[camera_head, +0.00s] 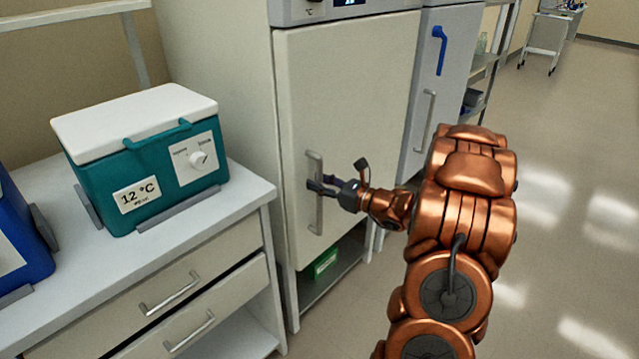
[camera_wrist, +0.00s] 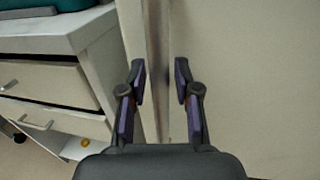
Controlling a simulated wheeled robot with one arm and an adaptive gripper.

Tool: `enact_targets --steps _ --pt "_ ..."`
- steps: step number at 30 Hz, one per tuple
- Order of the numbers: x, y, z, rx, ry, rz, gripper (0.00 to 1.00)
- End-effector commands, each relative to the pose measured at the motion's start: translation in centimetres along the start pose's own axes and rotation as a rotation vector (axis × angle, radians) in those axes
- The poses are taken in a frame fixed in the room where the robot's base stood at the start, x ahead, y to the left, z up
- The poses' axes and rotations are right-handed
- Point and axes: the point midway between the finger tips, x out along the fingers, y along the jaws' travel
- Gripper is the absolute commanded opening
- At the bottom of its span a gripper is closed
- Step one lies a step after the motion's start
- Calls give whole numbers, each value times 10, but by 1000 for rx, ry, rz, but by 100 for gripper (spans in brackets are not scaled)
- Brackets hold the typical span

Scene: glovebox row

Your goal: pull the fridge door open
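The fridge door (camera_head: 350,110) is a pale panel below a control strip with a small display, and it looks shut. Its upright metal handle (camera_head: 316,220) is on the door's left side. My gripper (camera_head: 322,187) is at the middle of the handle, arm reaching in from the right. In the wrist view my gripper (camera_wrist: 159,80) has its two dark fingers apart, one on each side of the upright handle (camera_wrist: 157,45). A gap shows between the fingers and the handle, so I see no grip on it. The handle's lower part is hidden by the gripper body in the wrist view.
A white-topped drawer bench (camera_head: 235,205) stands left of the fridge, carrying a teal cooler box (camera_head: 150,185) and a blue box (camera_head: 22,245). Open floor (camera_head: 560,200) lies to the right.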

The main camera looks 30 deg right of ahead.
Motion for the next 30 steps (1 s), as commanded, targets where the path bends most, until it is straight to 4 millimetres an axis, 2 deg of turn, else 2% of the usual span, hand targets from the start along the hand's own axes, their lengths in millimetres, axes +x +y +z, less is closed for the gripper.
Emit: enact_targets --steps 1,8,25,30 --pt "0 0 0 0 0 0 24" --pt "0 0 0 0 0 0 0" --pt "-1 0 0 0 0 3 0" --pt "-7 5 1 0 0 33 0"
